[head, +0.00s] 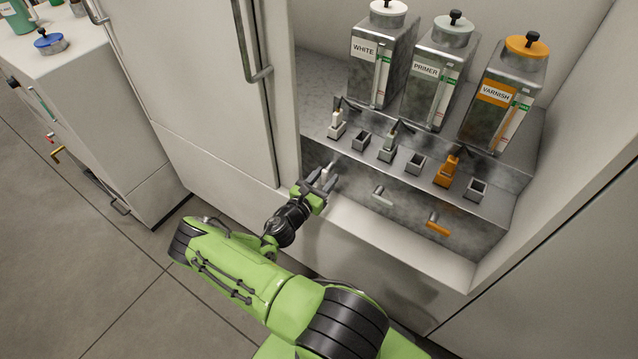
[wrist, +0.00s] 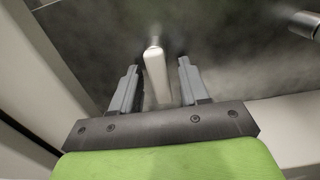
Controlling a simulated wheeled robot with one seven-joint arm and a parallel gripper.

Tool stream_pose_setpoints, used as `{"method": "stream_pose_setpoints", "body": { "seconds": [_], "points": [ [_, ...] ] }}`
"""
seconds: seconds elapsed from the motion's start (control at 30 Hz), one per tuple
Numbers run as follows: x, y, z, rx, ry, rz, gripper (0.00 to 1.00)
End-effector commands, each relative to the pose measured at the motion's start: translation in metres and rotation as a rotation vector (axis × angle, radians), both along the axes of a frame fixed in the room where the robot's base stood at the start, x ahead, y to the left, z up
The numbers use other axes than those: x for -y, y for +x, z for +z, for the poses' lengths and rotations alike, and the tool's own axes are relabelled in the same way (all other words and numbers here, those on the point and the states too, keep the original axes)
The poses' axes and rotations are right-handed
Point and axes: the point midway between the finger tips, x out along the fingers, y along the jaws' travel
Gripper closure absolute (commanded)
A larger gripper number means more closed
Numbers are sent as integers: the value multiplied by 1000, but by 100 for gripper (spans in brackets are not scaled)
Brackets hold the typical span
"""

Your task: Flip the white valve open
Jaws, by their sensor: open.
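The white valve (wrist: 156,75) is a pale lever on the dark metal front panel. In the wrist view it lies between the two fingers of my gripper (wrist: 156,80), with a visible gap on each side. In the head view the white valve (head: 325,174) is at the left end of the panel, below the tank labelled WHITE (head: 380,62), and my gripper (head: 322,184) is around it. My gripper is open and holds nothing.
A grey valve (head: 382,196) and an orange valve (head: 437,224) are to the right on the same panel. PRIMER (head: 437,85) and VARNISH (head: 503,95) tanks stand above. A cabinet wall (head: 283,100) is close on the left.

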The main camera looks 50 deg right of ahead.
Motion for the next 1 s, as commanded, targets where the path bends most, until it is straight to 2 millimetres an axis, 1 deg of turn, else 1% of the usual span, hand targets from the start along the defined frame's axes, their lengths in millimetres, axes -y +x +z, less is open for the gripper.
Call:
{"method": "stream_pose_setpoints", "body": {
  "seconds": [0.07, 0.17, 0.4, 0.5, 0.6, 0.73, 1.0],
  "points": [
    [-11, 0, 1, -2, 2, 4, 55],
    [-35, -1, 2, -3, 1, 7, 55],
    [-104, -8, 2, -2, 2, 7, 55],
    [-128, -10, 2, 0, 2, 7, 55],
    [-145, -12, 1, 1, 1, 5, 55],
    [-155, -14, 0, 1, 1, 2, 55],
    [-155, -14, 0, 0, 1, 1, 55]
  ]
}}
